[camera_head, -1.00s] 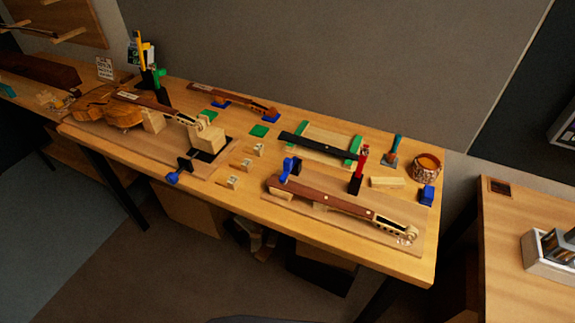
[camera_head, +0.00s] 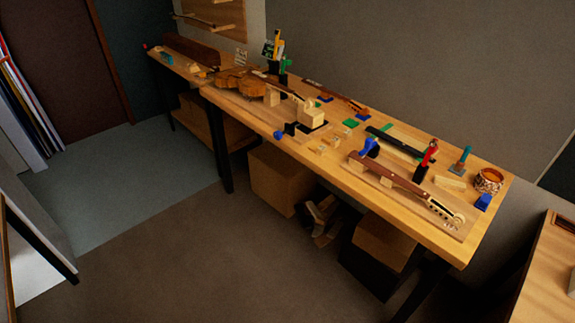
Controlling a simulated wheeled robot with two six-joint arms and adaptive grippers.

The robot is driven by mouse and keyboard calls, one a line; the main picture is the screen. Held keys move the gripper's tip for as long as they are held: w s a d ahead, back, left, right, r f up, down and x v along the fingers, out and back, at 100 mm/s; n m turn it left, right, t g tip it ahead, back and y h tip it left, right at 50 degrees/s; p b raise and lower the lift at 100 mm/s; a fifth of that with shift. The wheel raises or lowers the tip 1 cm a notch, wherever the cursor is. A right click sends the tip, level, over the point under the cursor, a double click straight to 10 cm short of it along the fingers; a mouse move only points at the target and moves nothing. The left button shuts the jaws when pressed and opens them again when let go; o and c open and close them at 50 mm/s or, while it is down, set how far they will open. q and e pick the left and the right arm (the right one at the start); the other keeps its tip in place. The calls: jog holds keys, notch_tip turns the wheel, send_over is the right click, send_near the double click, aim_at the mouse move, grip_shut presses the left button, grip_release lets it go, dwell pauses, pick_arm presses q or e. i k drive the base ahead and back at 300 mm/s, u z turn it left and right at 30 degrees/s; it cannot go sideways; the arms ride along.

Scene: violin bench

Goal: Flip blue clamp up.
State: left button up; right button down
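A blue-handled clamp (camera_head: 369,147) stands by the left end of a violin neck (camera_head: 390,177) on the bench, its handle tilted up. A second blue piece, a knob on a black clamp (camera_head: 280,135), sticks out at the bench's front edge near the wooden block (camera_head: 312,117). I cannot tell from these frames which one is the task's clamp. Neither of my grippers is in view.
The long wooden bench (camera_head: 345,180) runs from back left to front right. A red-handled clamp (camera_head: 429,153), a teal-handled tool (camera_head: 462,160) and a round container (camera_head: 488,181) stand at its right. Cardboard boxes (camera_head: 280,180) sit underneath. The floor (camera_head: 190,235) in front is clear.

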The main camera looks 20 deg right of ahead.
aim_at(369, 145)
jog(key=u, duration=0.3)
jog(key=k, duration=0.4)
jog(key=u, duration=0.65)
jog(key=i, duration=0.95)
jog(key=z, duration=0.45)
jog(key=i, duration=0.75)
jog(key=z, duration=1)
jog(key=i, duration=0.3)
jog(key=z, duration=0.35)
